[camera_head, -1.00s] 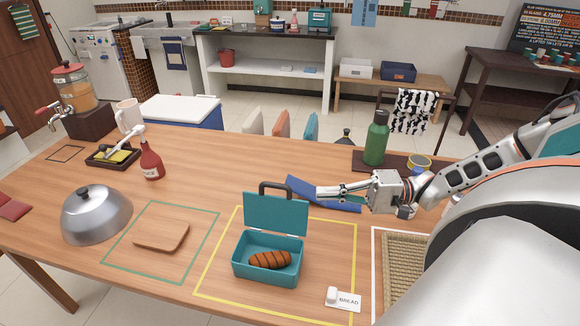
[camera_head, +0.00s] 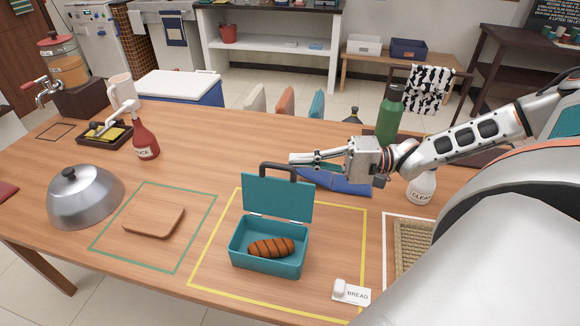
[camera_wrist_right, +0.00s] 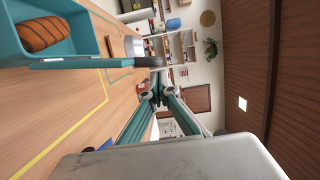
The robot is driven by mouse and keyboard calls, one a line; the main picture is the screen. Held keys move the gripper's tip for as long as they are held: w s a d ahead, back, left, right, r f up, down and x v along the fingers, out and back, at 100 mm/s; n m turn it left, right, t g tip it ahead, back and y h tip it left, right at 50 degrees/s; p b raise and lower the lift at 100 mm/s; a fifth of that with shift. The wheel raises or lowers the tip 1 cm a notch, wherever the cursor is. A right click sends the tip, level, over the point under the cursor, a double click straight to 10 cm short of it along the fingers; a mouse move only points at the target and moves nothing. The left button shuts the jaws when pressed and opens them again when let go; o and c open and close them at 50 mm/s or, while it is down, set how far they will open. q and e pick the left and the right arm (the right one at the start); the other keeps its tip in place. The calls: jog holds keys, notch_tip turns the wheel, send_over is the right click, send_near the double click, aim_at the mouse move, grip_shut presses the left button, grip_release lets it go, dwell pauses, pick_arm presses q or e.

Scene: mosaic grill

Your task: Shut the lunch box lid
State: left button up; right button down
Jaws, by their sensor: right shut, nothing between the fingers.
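The teal lunch box (camera_head: 268,262) stands on the table inside the yellow outline, with a grilled bread roll (camera_head: 270,247) in it. Its lid (camera_head: 277,198) is up, roughly upright at the box's far side, with a dark handle (camera_head: 279,168) on its top edge. My right gripper (camera_head: 292,159) is shut and empty, its fingertips close to the handle and apparently behind it; contact cannot be told. In the right wrist view the box (camera_wrist_right: 85,40) and roll (camera_wrist_right: 45,32) are at upper left, with the handle (camera_wrist_right: 149,61) just by the fingertips (camera_wrist_right: 158,84). My left gripper is out of view.
A blue cloth (camera_head: 335,182) lies under my right gripper. A green bottle (camera_head: 388,115) and a white cleaner bottle (camera_head: 421,188) stand near my right arm. A cutting board (camera_head: 154,220) and metal dome (camera_head: 85,198) are at left. A BREAD label (camera_head: 352,292) lies front right.

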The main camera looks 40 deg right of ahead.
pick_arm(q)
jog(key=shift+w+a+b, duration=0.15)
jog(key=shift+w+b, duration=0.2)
pick_arm(e)
jog(key=shift+x, duration=1)
jog(key=shift+r, duration=0.15)
